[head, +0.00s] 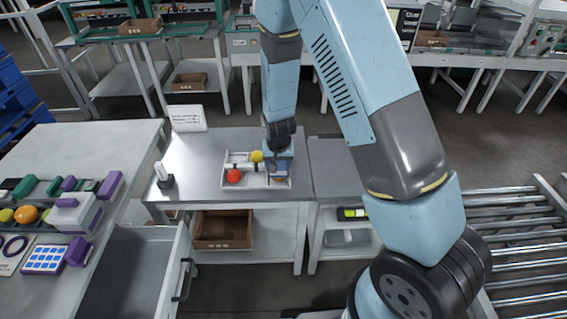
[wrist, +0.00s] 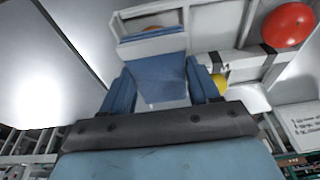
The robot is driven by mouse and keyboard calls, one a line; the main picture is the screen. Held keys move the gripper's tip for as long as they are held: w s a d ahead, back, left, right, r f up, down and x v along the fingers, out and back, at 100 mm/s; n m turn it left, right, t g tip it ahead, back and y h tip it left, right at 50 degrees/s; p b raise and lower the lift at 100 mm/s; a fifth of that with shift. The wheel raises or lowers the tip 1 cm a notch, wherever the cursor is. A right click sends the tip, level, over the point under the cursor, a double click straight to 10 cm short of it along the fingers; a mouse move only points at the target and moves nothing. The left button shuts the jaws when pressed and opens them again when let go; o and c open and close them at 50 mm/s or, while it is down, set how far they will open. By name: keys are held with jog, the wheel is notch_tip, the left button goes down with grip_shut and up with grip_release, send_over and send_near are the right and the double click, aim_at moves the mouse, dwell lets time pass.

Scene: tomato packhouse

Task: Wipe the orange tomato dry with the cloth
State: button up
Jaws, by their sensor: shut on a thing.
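My gripper (head: 278,162) is over the right end of a white divided tray (head: 245,186) on the metal table. In the wrist view my gripper (wrist: 162,80) is shut on a folded blue cloth (wrist: 157,72). A thin edge of the orange tomato (wrist: 152,28) shows past the cloth, and the cloth hides most of it. Whether they touch I cannot tell. In the head view a little orange (head: 281,179) shows beneath my gripper. A red tomato (head: 233,176) and a yellow tomato (head: 256,156) lie in other parts of the tray.
A white sign (head: 187,118) stands at the table's back left, and a small upright holder (head: 164,178) at its front left. The tabletop left of the tray is clear. The left bench carries purple and green items and another orange round thing (head: 26,214). Rollers (head: 515,255) lie at right.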

jog(key=shift+s+f, duration=0.1)
jog(key=shift+s, duration=1.1)
jog(key=shift+w, duration=0.2)
jog(key=shift+w, duration=1.15)
jog(key=shift+s, duration=0.1)
jog(key=shift+s, duration=1.25)
jog(key=shift+w, duration=0.2)
jog(key=shift+w, duration=1.15)
jog(key=shift+s, duration=0.1)
jog(key=shift+s, duration=1.25)
